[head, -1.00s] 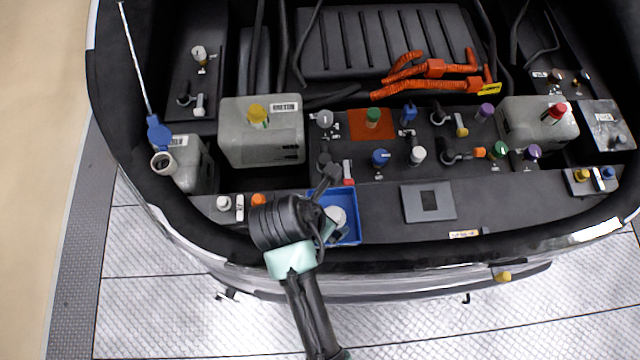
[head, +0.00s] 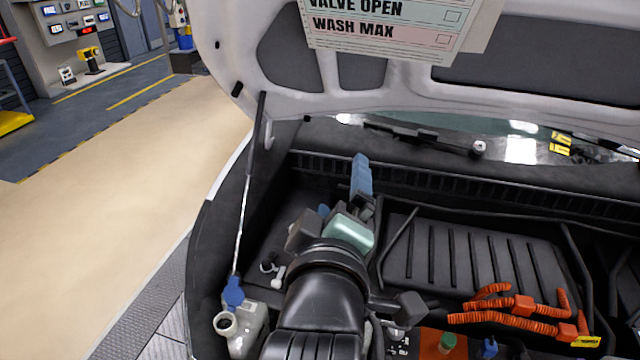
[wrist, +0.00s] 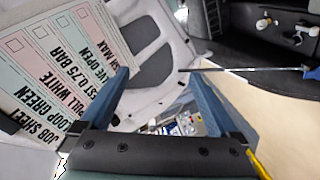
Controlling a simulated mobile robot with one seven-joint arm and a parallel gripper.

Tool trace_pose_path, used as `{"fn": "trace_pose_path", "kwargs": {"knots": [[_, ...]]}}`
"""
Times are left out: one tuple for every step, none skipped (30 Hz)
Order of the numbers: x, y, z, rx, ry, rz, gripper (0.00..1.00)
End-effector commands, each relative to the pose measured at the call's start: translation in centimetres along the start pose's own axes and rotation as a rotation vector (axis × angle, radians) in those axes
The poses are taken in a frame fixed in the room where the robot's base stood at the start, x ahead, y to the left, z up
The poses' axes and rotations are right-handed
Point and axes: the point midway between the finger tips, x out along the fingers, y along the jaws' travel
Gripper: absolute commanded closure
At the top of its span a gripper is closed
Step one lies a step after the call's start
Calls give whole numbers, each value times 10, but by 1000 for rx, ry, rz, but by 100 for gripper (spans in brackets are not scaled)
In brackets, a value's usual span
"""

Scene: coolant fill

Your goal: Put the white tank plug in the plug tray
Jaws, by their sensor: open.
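My gripper (head: 361,172) is raised over the back left of the engine bay, its blue fingers pointing toward the open hood. In the wrist view the gripper (wrist: 160,76) has its two fingers apart, with nothing held between them. Through the gap I see the pale underside of the hood and a blurred background. The blue plug tray is outside the current views. I cannot identify the white tank plug now; small pale fittings (wrist: 290,35) at the wrist view's upper right are too unclear to name.
A job sheet (head: 385,30) hangs from the hood (head: 280,60) and also fills the wrist view's left side (wrist: 65,60). A thin rod (head: 244,215) stands at left. Orange hoses (head: 510,312) lie right.

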Motion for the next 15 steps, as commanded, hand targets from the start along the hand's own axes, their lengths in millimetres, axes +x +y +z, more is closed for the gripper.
{"fn": "trace_pose_path", "kwargs": {"knots": [[-10, 43, -29, 151, 103, 109, 4], [-18, 65, -45, 242, 167, 162, 4], [-31, 94, -64, 361, 259, 224, 4], [-42, 114, -77, 445, 329, 263, 4], [-54, 133, -89, 525, 400, 297, 4], [-71, 155, -102, 621, 493, 331, 4], [-84, 170, -111, 687, 560, 351, 4], [-96, 182, -119, 746, 624, 366, 4], [-111, 197, -127, 813, 700, 379, 4], [-121, 206, -132, 856, 752, 386, 4], [-131, 214, -136, 893, 797, 390, 4], [-141, 221, -141, 932, 847, 391, 4], [-147, 226, -143, 954, 876, 391, 4], [-151, 229, -144, 973, 899, 391, 4], [-156, 232, -146, 990, 922, 390, 4]]}}
